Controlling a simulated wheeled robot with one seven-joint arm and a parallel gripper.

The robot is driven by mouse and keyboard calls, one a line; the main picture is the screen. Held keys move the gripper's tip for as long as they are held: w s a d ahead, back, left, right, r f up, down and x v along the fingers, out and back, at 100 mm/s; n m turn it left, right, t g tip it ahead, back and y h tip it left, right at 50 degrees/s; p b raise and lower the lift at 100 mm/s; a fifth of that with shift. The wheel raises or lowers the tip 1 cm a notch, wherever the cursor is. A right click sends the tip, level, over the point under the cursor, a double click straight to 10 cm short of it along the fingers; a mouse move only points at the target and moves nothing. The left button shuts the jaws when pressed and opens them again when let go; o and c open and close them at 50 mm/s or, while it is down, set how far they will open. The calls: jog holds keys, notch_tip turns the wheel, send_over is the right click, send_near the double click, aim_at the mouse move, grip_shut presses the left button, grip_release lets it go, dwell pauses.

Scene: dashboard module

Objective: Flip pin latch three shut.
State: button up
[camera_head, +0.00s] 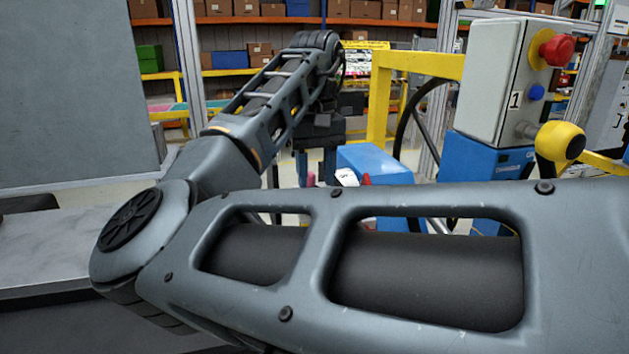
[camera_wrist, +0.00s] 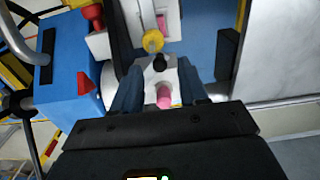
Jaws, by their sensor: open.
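My gripper (camera_wrist: 160,84) is open in the wrist view, its two blue-grey fingers apart. Between and beyond them is a pale plate with a black knob (camera_wrist: 159,62) and a pink pin (camera_wrist: 164,97). A yellow knob (camera_wrist: 153,41) sits just above the black one, with another pink piece (camera_wrist: 160,22) beyond it. No number is readable on these parts, so I cannot tell which is pin latch three or whether it is shut. In the head view my gripper (camera_head: 315,168) hangs beside a blue box; my forearm hides what lies below.
The blue box (camera_wrist: 58,75) with a red wedge (camera_wrist: 84,83) stands close on the left in the wrist view. A red knob (camera_wrist: 93,14) is above it. A grey panel (camera_wrist: 285,50) lies right. In the head view, a control box (camera_head: 495,85) and yellow frame (camera_head: 420,64) stand right.

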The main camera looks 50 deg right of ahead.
jog(key=shift+f, duration=0.85)
jog(key=shift+c, duration=0.2)
grip_shut()
